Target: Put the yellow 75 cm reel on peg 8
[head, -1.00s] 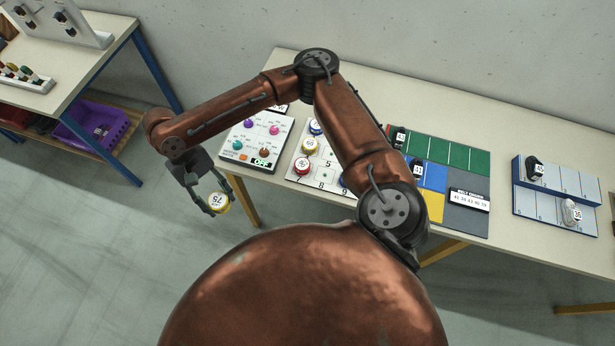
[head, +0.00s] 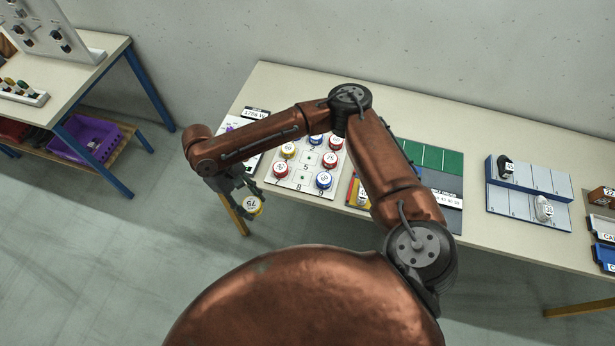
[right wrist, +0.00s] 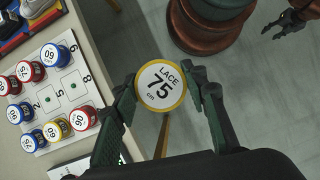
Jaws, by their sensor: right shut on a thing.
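The yellow 75 cm reel (head: 252,205) is held in my right gripper (head: 247,200), off the near edge of the table and above the floor. In the right wrist view the reel (right wrist: 161,86) sits between the two fingers, its white label facing the camera. The white peg board (head: 294,184) lies to the right of the gripper. Peg 8 (right wrist: 73,86) is a bare green peg between a red reel (right wrist: 83,117) and a blue reel (right wrist: 55,53). My left gripper (right wrist: 271,34) shows small at the upper right of the right wrist view, its fingers seemingly apart.
Other reels, such as a yellow one (head: 288,151), stand on the board. Peg 5 (right wrist: 47,99) is bare too. A grey-blue rack (head: 520,205) stands further right. A side table (head: 100,62) with a purple crate (head: 88,140) below is at left.

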